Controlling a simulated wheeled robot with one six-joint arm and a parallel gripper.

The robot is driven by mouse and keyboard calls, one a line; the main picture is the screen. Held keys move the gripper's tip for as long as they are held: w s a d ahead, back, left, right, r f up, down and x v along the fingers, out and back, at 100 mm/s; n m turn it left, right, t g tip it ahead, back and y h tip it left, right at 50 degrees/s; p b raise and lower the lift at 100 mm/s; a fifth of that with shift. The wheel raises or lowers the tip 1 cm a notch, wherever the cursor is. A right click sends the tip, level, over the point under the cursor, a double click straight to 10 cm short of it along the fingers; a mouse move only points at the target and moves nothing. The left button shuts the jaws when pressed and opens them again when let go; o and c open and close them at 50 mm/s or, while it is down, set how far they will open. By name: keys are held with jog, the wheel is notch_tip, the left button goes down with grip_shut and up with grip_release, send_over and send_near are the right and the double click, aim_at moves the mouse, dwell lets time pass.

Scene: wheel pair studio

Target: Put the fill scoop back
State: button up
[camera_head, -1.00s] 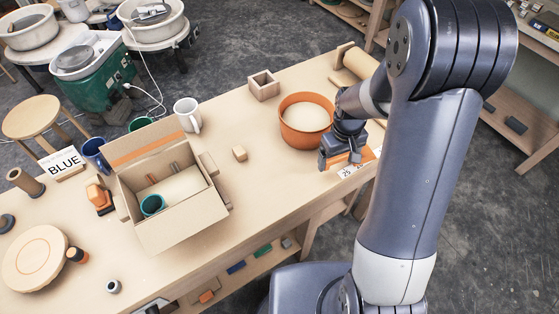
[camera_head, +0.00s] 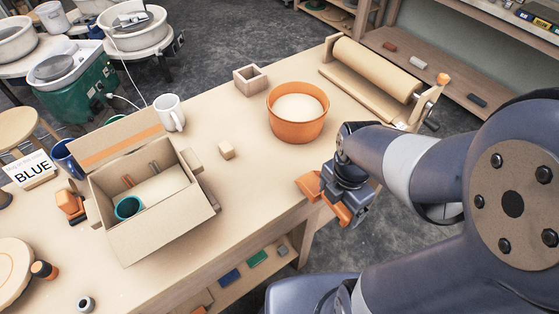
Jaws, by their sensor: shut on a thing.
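My gripper (camera_head: 340,205) is at the table's front right edge, below and right of the orange tub (camera_head: 297,132). It is shut on an orange piece (camera_head: 309,186), which looks like the fill scoop. The piece shows on the left side and under the jaws; its full shape is hidden by the gripper. I cannot tell whether it touches the table. The orange tub stands upright and holds a pale fill (camera_head: 299,107).
An open cardboard box (camera_head: 165,228) with a teal cup (camera_head: 128,208) stands at left. A small wooden block (camera_head: 226,150), a hollow square wooden frame (camera_head: 250,80) and a white mug (camera_head: 170,112) stand nearby. A roller press (camera_head: 376,72) is at the back right. Table between box and tub is mostly clear.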

jog(key=shift+s+n, duration=0.1)
jog(key=shift+n, duration=0.2)
jog(key=shift+w+a, duration=0.25)
jog(key=w+a, duration=0.2)
jog(key=w, duration=0.1)
jog(key=w+a+p, duration=0.1)
jog(key=w+a, duration=0.2)
jog(key=w, duration=0.1)
jog(key=w+a+p, duration=0.1)
jog(key=w+a, duration=0.1)
jog(key=w, duration=0.2)
jog(key=shift+a, duration=0.25)
jog(key=w+a, duration=0.1)
jog(key=w+a+p, duration=0.1)
jog(key=w, duration=0.1)
jog(key=shift+w, duration=0.15)
jog(key=shift+f, duration=0.8)
